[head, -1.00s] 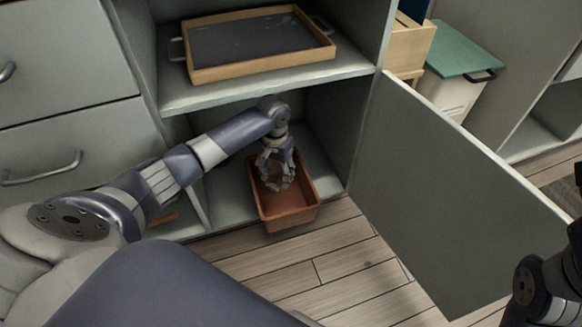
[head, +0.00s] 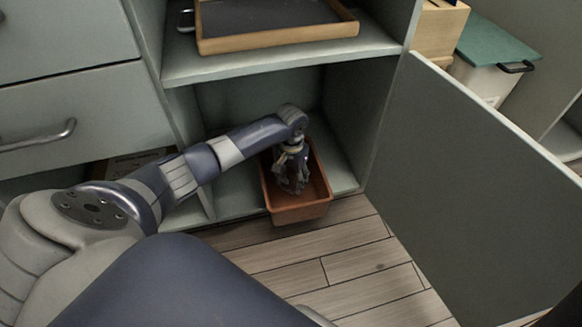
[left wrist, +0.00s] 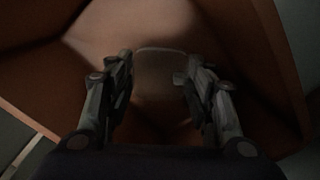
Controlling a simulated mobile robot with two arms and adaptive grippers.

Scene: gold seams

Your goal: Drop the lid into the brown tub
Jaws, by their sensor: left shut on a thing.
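The brown tub (head: 300,213) is an open, rectangular, reddish-brown box on the floor of the lower cabinet compartment, its front end near the cabinet's front edge. My left gripper (head: 291,186) points down inside the tub's opening. In the left wrist view, my left gripper (left wrist: 160,85) has its two fingers apart on either side of a dim piece with a pale curved edge, which I take to be the lid (left wrist: 160,72). The tub's walls (left wrist: 275,50) surround it. The lid is dark and hard to make out, and hidden in the head view. My right gripper is not in view.
Above the tub, a wooden tray (head: 280,40) with a dark bottom sits on the cabinet shelf (head: 230,67). An open cabinet door (head: 470,185) stands to the right. A white bin with a green lid (head: 497,48) is behind it. Wooden floor in front is clear.

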